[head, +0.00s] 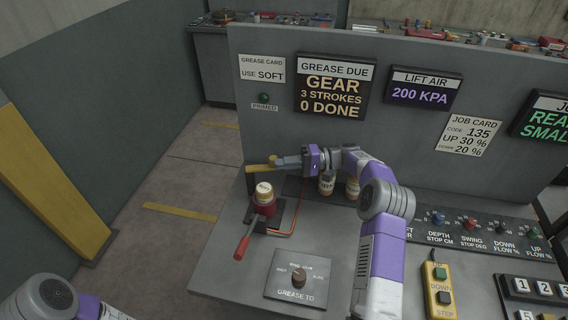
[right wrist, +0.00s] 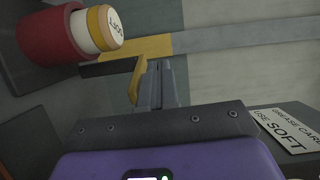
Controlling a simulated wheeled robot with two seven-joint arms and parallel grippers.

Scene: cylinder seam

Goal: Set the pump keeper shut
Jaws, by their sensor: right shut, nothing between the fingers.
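The grease pump (head: 263,208) is red with a red lever handle (head: 243,240). A cream and tan cartridge (head: 264,190) stands in its top; both pump (right wrist: 47,33) and cartridge (right wrist: 113,28) show in the right wrist view. The keeper, a dark bar with a yellow end (head: 258,168), lies behind the pump, swung away from the cartridge top. My right gripper (head: 278,161) is shut and empty at the keeper's yellow end. In the right wrist view the fingers (right wrist: 156,72) are right beside that yellow end (right wrist: 135,82); whether they touch is unclear. My left gripper is out of view.
Two more cartridges (head: 326,184) (head: 352,188) stand behind my right forearm. The panel (head: 260,130) rises behind. Its displays read gear, 3 strokes, 0 done; a card says use soft. The grease selector (head: 298,277) sits in front. A yellow button box (head: 439,290) stands right.

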